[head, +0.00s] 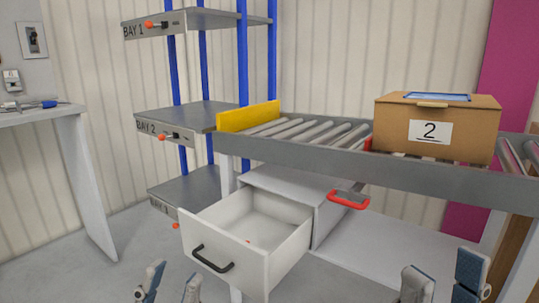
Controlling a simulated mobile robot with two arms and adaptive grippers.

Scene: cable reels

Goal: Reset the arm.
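My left gripper (174,271) is at the bottom edge of the head view, left of centre. Its two grey-blue fingers stand apart with nothing visible between them. It appears in front of and below the open white drawer (232,238). My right gripper (445,264) is at the bottom edge on the right. Its fingers are also apart and empty, pointing up. Most of both arms is out of the frame.
The drawer with a black handle (212,258) sticks out under the roller conveyor (300,130). A cardboard box (472,128) labelled 2 sits on the conveyor. A yellow plate (248,117) closes its left end. Bay shelves (190,118) stand behind. A workbench (40,115) is at left.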

